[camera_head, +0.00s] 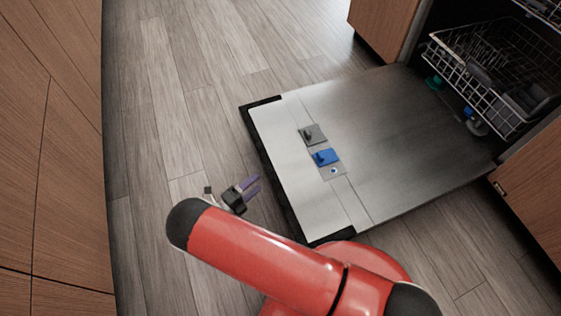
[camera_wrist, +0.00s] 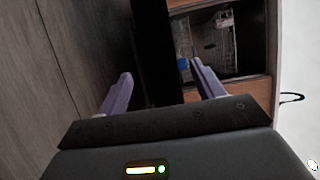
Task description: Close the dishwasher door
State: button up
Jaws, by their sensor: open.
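The dishwasher door (camera_head: 385,135) is folded down open and lies roughly flat above the floor. Its inner side faces up, with a grey and a blue dispenser part (camera_head: 325,157) near its outer end. The outer end has a dark edge (camera_head: 275,170). My gripper (camera_head: 252,187) is just left of that edge, with its purple fingers apart and empty. In the wrist view the open fingers (camera_wrist: 160,85) show with a dark band between them, perhaps the door. I cannot tell how high the gripper is relative to the door, or whether they touch.
The dishwasher's lower rack (camera_head: 490,75) stands inside the opening, holding dishes; it also shows in the wrist view (camera_wrist: 222,35). Wooden cabinets flank the opening (camera_head: 385,25). Another wooden cabinet front (camera_head: 50,150) runs along the left. Wood floor (camera_head: 180,90) between is clear.

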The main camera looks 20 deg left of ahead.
aim_at(266, 175)
jog(key=x, duration=0.7)
jog(key=shift+w+d, duration=0.15)
jog(key=shift+w, duration=0.1)
jog(key=shift+c, duration=0.5)
